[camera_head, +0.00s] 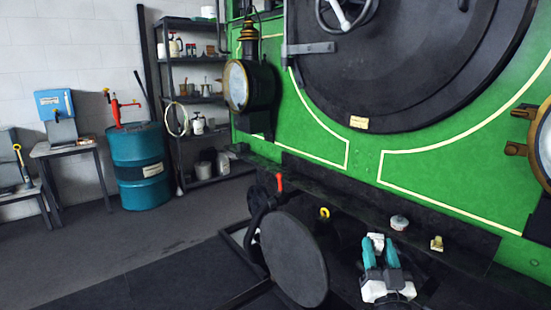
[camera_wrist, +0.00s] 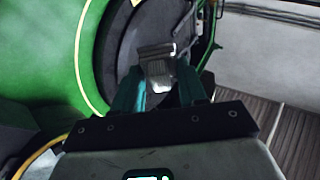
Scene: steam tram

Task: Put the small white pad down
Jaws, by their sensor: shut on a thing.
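The small white pad (camera_head: 376,241) is between the teal fingertips of my gripper (camera_head: 380,252) in the head view. In the wrist view, my gripper (camera_wrist: 167,78) is shut on the pad (camera_wrist: 158,72), which looks pale grey and sticks out a little past the fingertips. My gripper is at the front of the green tram, by its dark front ledge (camera_head: 345,198). I cannot tell whether the pad touches the ledge or is held above it.
A small round pale-topped item (camera_head: 399,222) and a small brass piece (camera_head: 436,243) sit on the ledge to the right. A yellow ring (camera_head: 324,213) and a round dark buffer (camera_head: 293,260) are to the left. A blue drum (camera_head: 140,165) and shelves (camera_head: 196,100) stand farther back.

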